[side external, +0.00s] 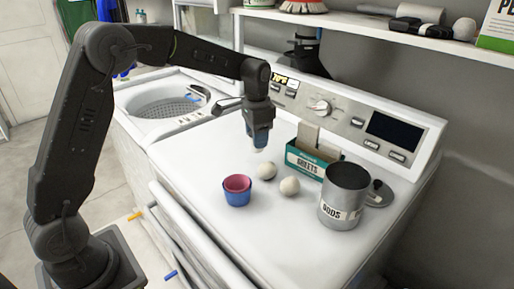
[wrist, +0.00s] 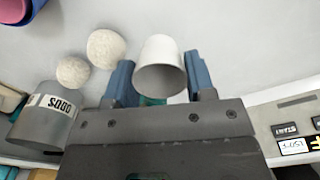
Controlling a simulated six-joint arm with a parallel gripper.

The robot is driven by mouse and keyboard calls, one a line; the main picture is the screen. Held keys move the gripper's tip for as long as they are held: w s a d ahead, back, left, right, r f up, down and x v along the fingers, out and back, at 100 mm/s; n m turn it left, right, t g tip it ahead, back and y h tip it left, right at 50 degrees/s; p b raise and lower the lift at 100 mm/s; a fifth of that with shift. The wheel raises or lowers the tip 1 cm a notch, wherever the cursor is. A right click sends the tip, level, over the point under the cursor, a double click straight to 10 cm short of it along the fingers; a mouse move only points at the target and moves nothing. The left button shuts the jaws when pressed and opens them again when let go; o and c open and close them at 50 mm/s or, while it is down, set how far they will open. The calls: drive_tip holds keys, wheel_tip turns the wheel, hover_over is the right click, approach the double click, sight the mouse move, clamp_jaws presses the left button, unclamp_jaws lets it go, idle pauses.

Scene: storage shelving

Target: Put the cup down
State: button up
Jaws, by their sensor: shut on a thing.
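My gripper (side external: 259,145) is over the white top of the washing machine (side external: 200,170), pointing down. In the wrist view its blue fingers (wrist: 160,82) are shut on a small white cup (wrist: 158,50), one finger on each side. The cup's open, grey end faces the wrist camera. In the side view the fingers mostly hide the cup, and I cannot tell whether it touches the machine top. A blue cup (side external: 237,198) with a pink cup (side external: 237,183) inside it stands on the machine top, in front and left of my gripper.
Two pale balls (side external: 266,171) (side external: 289,186), a grey ODDS can (side external: 345,186) and a green SHEETS box (side external: 306,165) stand right of my gripper. The control panel (side external: 345,125) rises behind. The machine top's left part is clear. A shelf (side external: 380,27) hangs above.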

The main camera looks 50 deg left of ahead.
drive_tip(key=shift+f, duration=2.05)
drive_tip(key=o, duration=0.7)
drive_tip(key=shift+f, duration=0.15)
drive_tip(key=shift+c, duration=0.2)
